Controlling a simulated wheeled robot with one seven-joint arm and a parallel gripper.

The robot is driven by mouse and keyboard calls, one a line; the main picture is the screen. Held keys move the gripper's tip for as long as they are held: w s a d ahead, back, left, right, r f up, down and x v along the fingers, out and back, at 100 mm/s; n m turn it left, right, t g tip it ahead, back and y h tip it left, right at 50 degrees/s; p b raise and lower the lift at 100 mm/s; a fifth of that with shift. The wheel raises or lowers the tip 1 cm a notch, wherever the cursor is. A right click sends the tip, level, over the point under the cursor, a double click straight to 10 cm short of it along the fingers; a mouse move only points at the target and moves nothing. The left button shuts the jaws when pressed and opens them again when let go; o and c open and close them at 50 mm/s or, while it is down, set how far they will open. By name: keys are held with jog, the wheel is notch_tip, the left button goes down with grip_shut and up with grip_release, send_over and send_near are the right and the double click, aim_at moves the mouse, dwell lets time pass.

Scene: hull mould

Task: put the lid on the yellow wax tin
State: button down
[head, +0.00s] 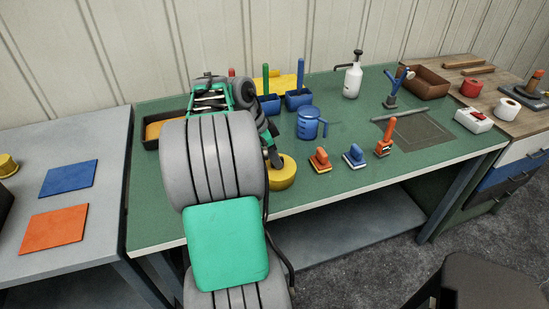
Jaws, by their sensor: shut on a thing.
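A round yellow tin-like thing (286,176) sits near the front edge of the green workbench, just right of my forearm. My gripper (274,160) reaches down at its left side, with a dark finger in front of it. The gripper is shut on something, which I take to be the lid. My arm and the fingers hide most of what is held, and I cannot tell lid from tin clearly or whether they touch.
Orange (320,159), blue (354,156) and red-orange (384,140) hand tools stand right of the tin. A blue jug (308,124) stands behind. A grey table (110,190) at left bears blue and orange sheets and a small yellow thing (8,165).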

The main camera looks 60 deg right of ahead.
jog(key=shift+f, duration=0.1)
dwell(0.7)
jog(key=c, duration=1.3)
grip_release()
jog(key=shift+c, duration=0.2)
